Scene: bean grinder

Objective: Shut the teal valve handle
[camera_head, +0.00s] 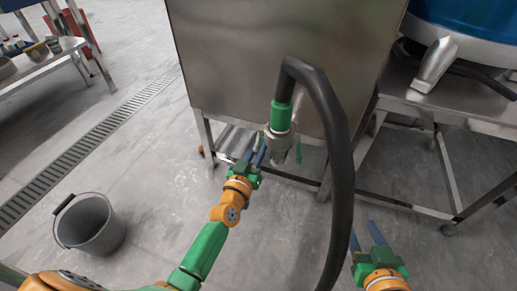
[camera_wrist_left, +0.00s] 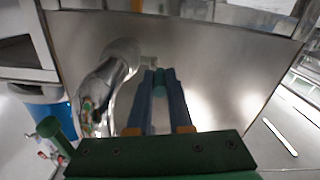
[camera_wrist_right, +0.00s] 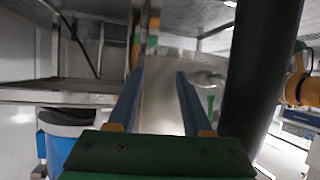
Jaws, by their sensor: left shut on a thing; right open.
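The teal valve handle (camera_wrist_left: 159,84) shows between the blue fingers of my left gripper (camera_wrist_left: 161,80) in the left wrist view. The gripper is shut on it, and the fingers cover much of it. In the head view my left gripper (camera_head: 257,150) is just left of the metal valve body (camera_head: 278,140), below the green hose collar (camera_head: 281,116); the teal handle is hard to make out there. My right gripper (camera_head: 365,232) is open and empty, low at the right of the black hose. It also shows open in the right wrist view (camera_wrist_right: 160,75).
A thick black hose (camera_head: 338,150) arches from the collar and hangs between my two grippers. The steel tank (camera_head: 230,60) stands behind the valve. A steel table (camera_head: 470,112) is at right, a grey bucket (camera_head: 90,228) on the floor at left.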

